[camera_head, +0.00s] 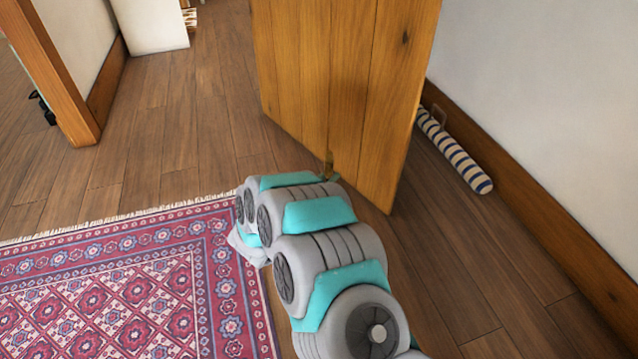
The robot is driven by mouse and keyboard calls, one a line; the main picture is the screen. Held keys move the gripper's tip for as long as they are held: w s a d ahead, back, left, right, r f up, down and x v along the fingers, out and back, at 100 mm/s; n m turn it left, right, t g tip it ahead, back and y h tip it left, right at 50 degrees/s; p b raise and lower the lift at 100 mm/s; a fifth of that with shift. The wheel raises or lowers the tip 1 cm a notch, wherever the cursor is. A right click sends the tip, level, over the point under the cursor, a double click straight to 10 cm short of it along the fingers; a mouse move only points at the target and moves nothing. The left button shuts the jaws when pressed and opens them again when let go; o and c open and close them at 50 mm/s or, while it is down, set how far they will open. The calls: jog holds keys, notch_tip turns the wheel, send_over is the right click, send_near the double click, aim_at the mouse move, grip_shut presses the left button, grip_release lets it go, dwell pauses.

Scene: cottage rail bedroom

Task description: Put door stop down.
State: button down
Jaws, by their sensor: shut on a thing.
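My arm reaches in from the bottom and bends over the rug's right edge. A pale grey part at its far end, seemingly my gripper (247,246), shows only partly, low beside the rug. The arm hides its fingertips. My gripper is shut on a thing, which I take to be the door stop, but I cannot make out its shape. A small brownish-olive piece (328,165) shows just beyond the arm against the door's lower part; I cannot tell what it is or whether it touches my gripper.
A wooden door (340,80) stands open beyond the arm. A striped roll (455,152) lies along the right wall's skirting. A red patterned rug (120,285) covers the lower left. Bare wooden floor (180,130) is clear left of the door and at lower right.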

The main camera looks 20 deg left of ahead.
jog(key=w+d+r+n+y, duration=0.1)
jog(key=w+d+r+y, duration=0.1)
jog(key=w+d+r, duration=0.3)
jog(key=w+d+r+n+y, duration=0.1)
jog(key=w+d+r, duration=0.4)
jog(key=d+r, duration=0.7)
jog(key=w+d+r+n+y, duration=0.1)
jog(key=w+d+r+y, duration=0.1)
jog(key=w+d+r, duration=0.3)
jog(key=d+r, duration=0.4)
jog(key=d, duration=0.6)
jog(key=shift+w+d+r+n+t+y, duration=0.2)
jog(key=shift+d+r+n+t+y, duration=0.1)
jog(key=shift+d+t, duration=0.1)
